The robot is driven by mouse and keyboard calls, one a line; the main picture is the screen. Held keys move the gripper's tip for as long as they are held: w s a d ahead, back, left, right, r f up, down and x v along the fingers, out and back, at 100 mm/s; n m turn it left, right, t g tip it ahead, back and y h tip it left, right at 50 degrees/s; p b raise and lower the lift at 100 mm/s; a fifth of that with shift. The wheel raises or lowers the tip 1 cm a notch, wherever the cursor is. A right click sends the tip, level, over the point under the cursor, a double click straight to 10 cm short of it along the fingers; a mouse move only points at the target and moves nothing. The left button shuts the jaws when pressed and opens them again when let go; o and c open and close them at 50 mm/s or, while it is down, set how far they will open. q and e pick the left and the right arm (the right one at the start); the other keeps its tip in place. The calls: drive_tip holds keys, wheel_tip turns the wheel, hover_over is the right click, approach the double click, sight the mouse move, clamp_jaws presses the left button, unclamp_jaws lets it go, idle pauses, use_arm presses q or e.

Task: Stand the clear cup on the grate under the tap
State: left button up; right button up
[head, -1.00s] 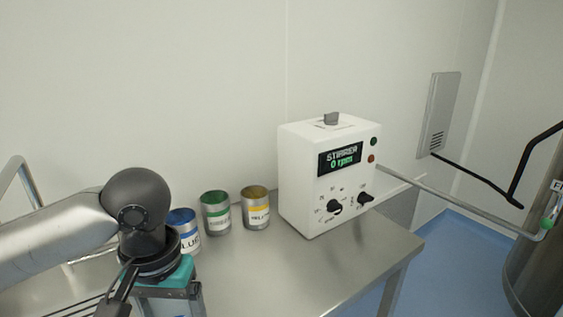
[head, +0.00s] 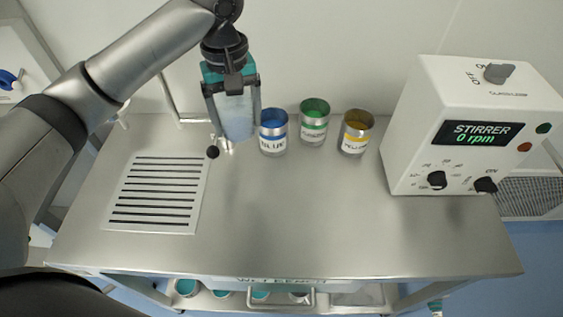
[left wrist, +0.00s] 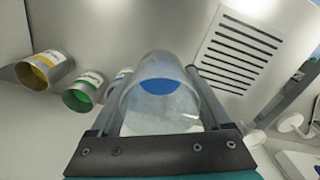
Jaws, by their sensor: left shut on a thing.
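My left gripper (head: 234,118) is shut on the clear cup (head: 236,122) and holds it near the back of the steel bench. The cup looks pale and see-through between the fingers. In the left wrist view the cup (left wrist: 158,108) sits between both fingers, with a blue patch showing in or through it. The slotted grate (head: 155,192) lies on the bench to the left of the cup, and in the left wrist view the grate (left wrist: 240,52) is clear. The tap (head: 214,150) is partly hidden behind the gripper; its black knob shows. My right gripper is not in view.
A blue tin (head: 273,135), a green tin (head: 314,122) and a yellow tin (head: 356,134) stand in a row right of the cup. The white stirrer box (head: 465,130) stands at the right. The bench (head: 320,220) is bare in the middle and front.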

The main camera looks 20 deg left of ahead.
use_arm(q)
wheel_tip(320, 180, down, 8)
drive_tip(key=b, duration=0.3)
hover_over(248, 187)
wheel_tip(248, 187, down, 7)
drive_tip(key=shift+r, duration=0.1)
drive_tip(key=shift+f, duration=0.55)
wheel_tip(248, 187, down, 4)
drive_tip(key=shift+r, duration=0.25)
drive_tip(key=shift+f, duration=0.3)
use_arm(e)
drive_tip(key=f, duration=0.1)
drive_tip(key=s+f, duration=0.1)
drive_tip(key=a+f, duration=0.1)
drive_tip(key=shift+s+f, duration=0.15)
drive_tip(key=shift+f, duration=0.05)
use_arm(q)
drive_tip(key=o, duration=1.2)
